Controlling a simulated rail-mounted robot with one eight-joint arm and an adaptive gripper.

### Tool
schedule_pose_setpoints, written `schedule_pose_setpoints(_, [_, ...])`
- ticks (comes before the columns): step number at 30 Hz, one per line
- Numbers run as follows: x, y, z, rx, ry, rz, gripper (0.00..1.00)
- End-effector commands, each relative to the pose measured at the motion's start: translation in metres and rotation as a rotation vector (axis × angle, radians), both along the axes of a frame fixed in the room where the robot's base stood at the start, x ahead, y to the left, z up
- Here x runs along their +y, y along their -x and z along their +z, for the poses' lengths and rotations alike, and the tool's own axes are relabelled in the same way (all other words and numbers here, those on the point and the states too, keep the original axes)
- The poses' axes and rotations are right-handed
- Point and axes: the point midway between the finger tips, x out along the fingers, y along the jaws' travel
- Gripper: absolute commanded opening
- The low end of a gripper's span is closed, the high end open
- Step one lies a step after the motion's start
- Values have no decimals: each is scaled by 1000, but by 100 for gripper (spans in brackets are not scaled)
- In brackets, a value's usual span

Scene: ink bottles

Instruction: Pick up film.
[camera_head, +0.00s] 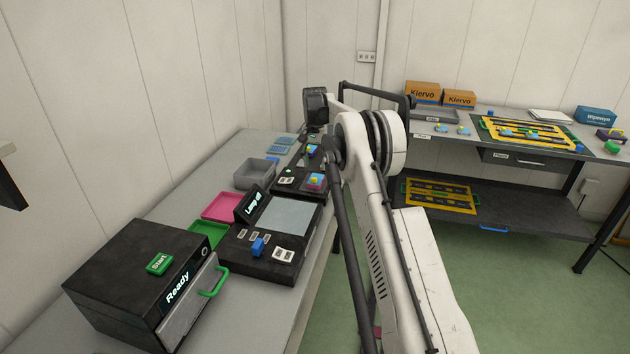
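Several thin flat blue pieces (278,150), which may be the film, lie near the far end of the grey worktable (190,190). They are too small to tell for sure. A grey open bin (255,174) stands just in front of them. My white arm rises right of the table and its upper end reaches toward the far end. The fingertips of my gripper cannot be made out; the arm's own links hide that area.
A black box (135,270) reading "Ready" has a green handle. Pink (221,207) and green (207,230) trays lie beside a black panel station (285,222). At right, another bench (470,152) holds cartons and a yellow board (530,133); green floor lies before it.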

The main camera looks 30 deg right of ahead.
Motion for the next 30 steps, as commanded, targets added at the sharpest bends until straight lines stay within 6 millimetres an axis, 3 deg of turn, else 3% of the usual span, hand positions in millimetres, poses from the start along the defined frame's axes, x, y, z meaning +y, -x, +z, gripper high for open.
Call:
schedule_pose_setpoints(8, [1,0,-19,0,0,0,40])
schedule_pose_setpoints(18, [6,3,-61,0,0,0,40])
schedule_pose_setpoints(27, [6,3,-67,0,0,0,40])
schedule_pose_setpoints(30, [6,3,-67,0,0,0,29])
